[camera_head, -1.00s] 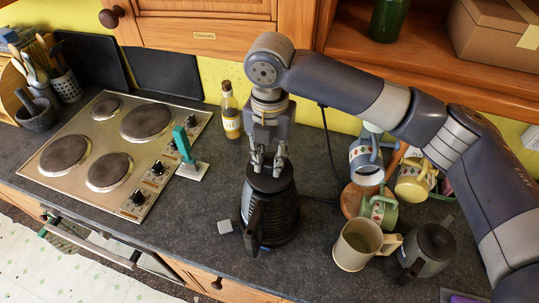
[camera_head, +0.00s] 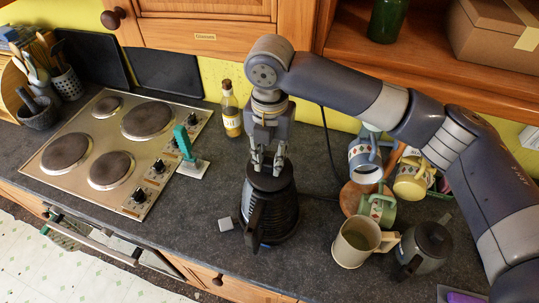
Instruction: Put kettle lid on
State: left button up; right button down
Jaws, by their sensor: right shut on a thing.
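A dark ribbed kettle (camera_head: 275,212) stands upright on the counter, its handle toward the front. Its dark lid (camera_head: 268,180) is at the top opening of the kettle; whether it is fully seated cannot be told from this angle. My right gripper (camera_head: 267,168) points straight down above the kettle and is shut on the lid's knob, which the fingers mostly hide. My left gripper does not show.
A hob (camera_head: 75,178) lies to the left, with a green-handled scraper (camera_head: 186,150) beside it. An oil bottle (camera_head: 231,110) stands behind. A beige mug (camera_head: 352,246), a mug tree with several mugs and a dark grey pot (camera_head: 428,247) stand close on the right.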

jog(key=shift+f+b, duration=0.35)
jog(key=shift+f, duration=0.6)
dwell(0.3)
dwell(0.5)
jog(key=c, duration=1.2)
grip_release()
jog(key=shift+c, duration=0.2)
jog(key=shift+r, duration=0.45)
jog(key=shift+r+p, duration=0.35)
jog(key=shift+r, duration=0.4)
jog(key=shift+r, duration=0.35)
jog(key=shift+r, duration=0.7)
